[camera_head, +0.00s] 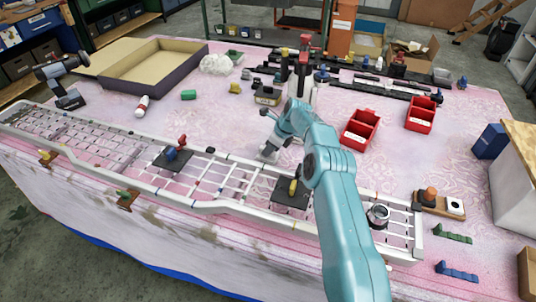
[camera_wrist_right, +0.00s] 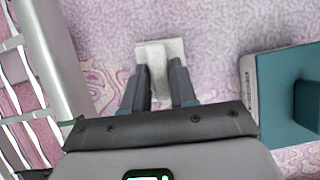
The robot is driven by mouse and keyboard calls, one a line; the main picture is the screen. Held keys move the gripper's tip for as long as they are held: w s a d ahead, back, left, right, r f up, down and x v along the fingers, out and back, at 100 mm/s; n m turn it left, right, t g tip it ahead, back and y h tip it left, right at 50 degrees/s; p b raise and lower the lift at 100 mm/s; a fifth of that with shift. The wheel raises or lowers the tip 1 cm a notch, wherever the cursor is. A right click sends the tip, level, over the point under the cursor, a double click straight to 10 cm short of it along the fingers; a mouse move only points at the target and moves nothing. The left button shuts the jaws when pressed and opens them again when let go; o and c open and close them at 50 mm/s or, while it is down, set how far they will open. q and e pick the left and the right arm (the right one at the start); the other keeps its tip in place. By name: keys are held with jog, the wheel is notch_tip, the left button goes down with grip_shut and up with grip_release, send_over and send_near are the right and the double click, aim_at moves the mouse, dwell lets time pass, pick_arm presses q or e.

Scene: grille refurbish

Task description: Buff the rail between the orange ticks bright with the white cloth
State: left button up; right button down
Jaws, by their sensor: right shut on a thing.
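My right gripper (camera_head: 271,146) is shut on the white cloth (camera_head: 267,155), a small pale pad, just behind the grille's back rail. In the right wrist view my right gripper (camera_wrist_right: 157,78) has the cloth (camera_wrist_right: 160,50) between its fingers, over the pink patterned table covering. The pale rail (camera_wrist_right: 52,60) runs along the left of that view, apart from the cloth. In the head view the long white grille's back rail (camera_head: 235,158) runs from the left to the lower right, with small coloured marks. I cannot clearly tell which are the orange ticks. My left gripper is not in view.
A red-topped tool (camera_head: 180,146) and a yellow piece (camera_head: 293,187) stand on dark plates on the grille.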

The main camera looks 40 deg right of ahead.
jog(key=shift+r+p, duration=1.9)
jog(key=shift+r, duration=1.15)
jog(key=shift+f, duration=0.1)
